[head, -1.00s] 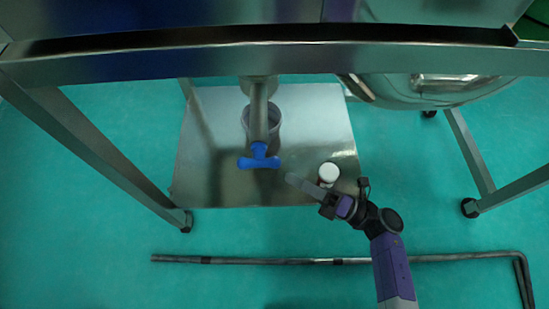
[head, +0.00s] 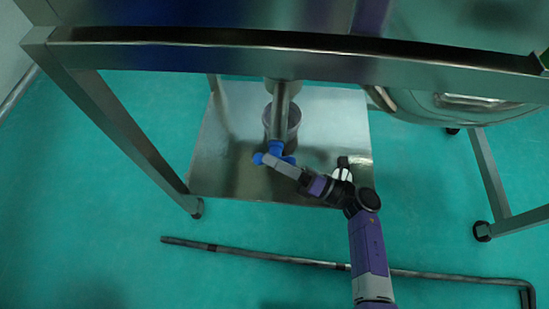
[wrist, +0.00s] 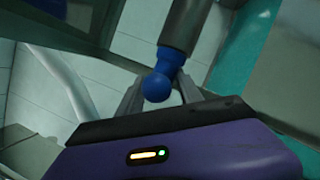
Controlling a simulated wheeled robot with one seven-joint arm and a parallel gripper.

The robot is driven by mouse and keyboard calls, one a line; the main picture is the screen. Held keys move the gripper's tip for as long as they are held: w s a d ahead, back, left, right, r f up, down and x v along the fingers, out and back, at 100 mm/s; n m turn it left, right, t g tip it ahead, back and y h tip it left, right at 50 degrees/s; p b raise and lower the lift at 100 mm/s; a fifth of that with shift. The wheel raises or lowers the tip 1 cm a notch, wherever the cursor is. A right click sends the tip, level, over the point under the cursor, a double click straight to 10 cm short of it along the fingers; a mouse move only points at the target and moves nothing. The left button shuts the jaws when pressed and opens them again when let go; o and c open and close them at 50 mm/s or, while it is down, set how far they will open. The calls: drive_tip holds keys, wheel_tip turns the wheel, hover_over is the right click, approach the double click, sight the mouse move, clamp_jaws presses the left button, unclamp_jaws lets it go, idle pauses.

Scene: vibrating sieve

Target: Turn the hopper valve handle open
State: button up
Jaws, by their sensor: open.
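The blue valve handle (head: 275,148) sits at the lower end of the steel hopper pipe (head: 282,103) in the head view. My gripper (head: 270,160) reaches it from the lower right and covers part of the handle. In the wrist view the blue handle's rounded end (wrist: 157,87) lies between the two grey fingers of my gripper (wrist: 158,95), with the pipe (wrist: 188,25) above it. The fingers are apart, one on each side of the handle. I cannot tell whether either finger touches it.
A grey container (head: 293,122) stands on the steel plate (head: 225,140) beneath the pipe. A white-topped object (head: 341,175) is partly hidden behind my arm. The steel frame beam (head: 200,55) runs above, with legs (head: 125,130) at the left. A pipe rail (head: 420,276) crosses the floor in front.

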drive_tip(key=shift+a, duration=0.1)
clamp_jaws()
